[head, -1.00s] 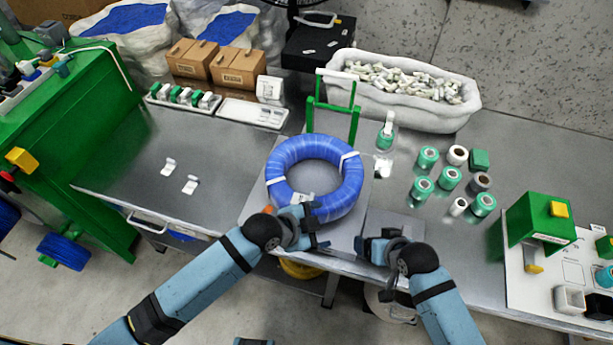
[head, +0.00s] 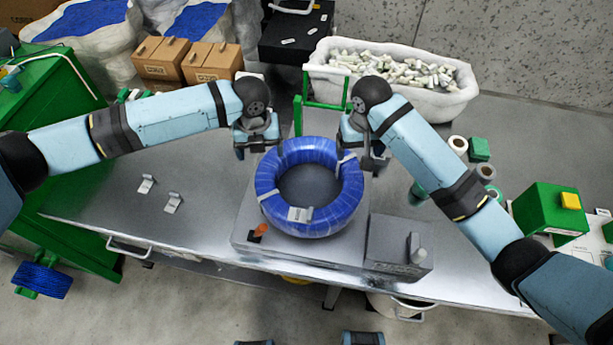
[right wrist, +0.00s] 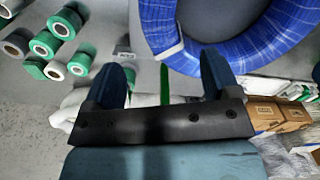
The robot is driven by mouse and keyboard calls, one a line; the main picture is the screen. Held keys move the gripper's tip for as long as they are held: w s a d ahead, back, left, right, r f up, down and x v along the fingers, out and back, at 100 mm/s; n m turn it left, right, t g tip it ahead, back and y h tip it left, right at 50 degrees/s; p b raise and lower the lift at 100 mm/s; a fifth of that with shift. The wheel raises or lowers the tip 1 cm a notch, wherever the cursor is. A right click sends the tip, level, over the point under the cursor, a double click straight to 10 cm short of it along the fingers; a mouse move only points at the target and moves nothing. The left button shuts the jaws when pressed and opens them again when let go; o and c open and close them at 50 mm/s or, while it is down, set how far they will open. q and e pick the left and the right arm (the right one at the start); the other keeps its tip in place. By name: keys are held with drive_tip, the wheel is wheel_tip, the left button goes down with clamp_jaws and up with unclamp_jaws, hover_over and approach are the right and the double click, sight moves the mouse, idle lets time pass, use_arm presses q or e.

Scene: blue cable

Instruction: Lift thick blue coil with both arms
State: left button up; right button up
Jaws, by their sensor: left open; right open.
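The thick blue coil (head: 345,205) lies flat on a grey platform on the metal table, bound with white ties. It also shows in the right wrist view (right wrist: 155,22), at the top. My left gripper (head: 250,150) is open at the coil's back left, just outside the ring. My right gripper (head: 368,165) is open at the coil's back right, close to its outer side. In the right wrist view both fingers (right wrist: 162,85) are apart, with nothing seen held between them. Whether either gripper touches the coil cannot be told.
A green frame (head: 298,115) stands behind the coil, between my arms. A white bin of small parts (head: 465,100) is at the back right. Tape rolls (head: 458,144) and a green box (head: 540,208) stand to the right. The table's left part (head: 110,205) is mostly clear.

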sight(265, 173)
use_arm(q)
wheel_tip(265, 173, down, 14)
drive_tip(key=shift+s+r, duration=0.1)
use_arm(e)
wheel_tip(265, 173, down, 14)
drive_tip(key=shift+s+d+r, duration=0.1)
use_arm(q)
drive_tip(key=shift+c, duration=0.2)
use_arm(e)
drive_tip(key=shift+c, duration=0.2)
use_arm(q)
clamp_jaws()
use_arm(e)
clamp_jaws()
use_arm(q)
drive_tip(key=shift+w+r, duration=0.2)
use_arm(e)
drive_tip(key=shift+r, duration=0.25)
